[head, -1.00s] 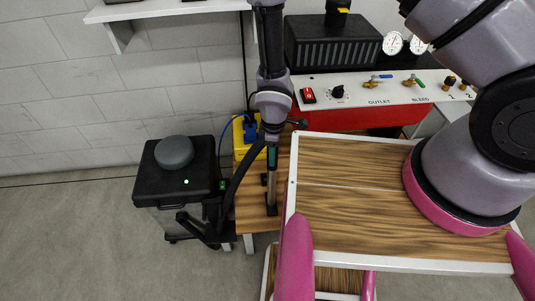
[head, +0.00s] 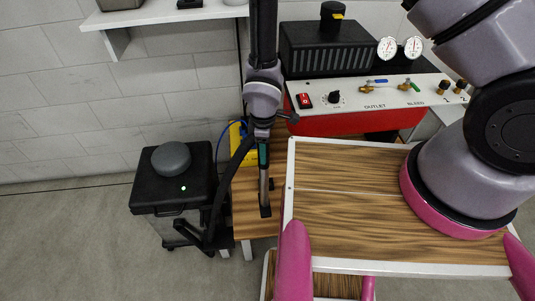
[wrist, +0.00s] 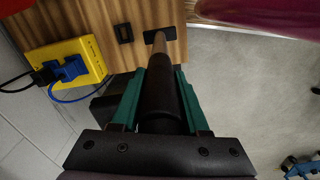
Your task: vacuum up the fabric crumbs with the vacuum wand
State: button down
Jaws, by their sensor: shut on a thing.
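My gripper (head: 263,152) points down over a wooden bench top (head: 245,217) in the head view. In the wrist view its two green fingers (wrist: 160,85) are shut on the black grip of the vacuum wand (wrist: 160,57). The wand's metal tube (head: 264,186) runs down to a flat black nozzle (head: 265,211) at the wood; exact contact is unclear. A black hose (head: 221,192) leads down beside the vacuum unit (head: 173,187), a black-topped bin with a grey dome. I cannot make out any fabric crumbs.
A small black fitting (wrist: 124,33) sits beside the nozzle. A yellow socket box (wrist: 80,62) with blue and black plugs stands on the bench. A red control panel machine (head: 360,121) is behind. Open floor (head: 90,240) lies left.

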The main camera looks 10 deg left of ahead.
jog(key=shift+s+a+r, duration=0.15)
jog(key=shift+a+r, duration=0.5)
jog(key=shift+r, duration=0.3)
jog(key=shift+s+a+r, duration=0.15)
jog(key=shift+a+r, duration=0.45)
jog(key=shift+r, duration=0.35)
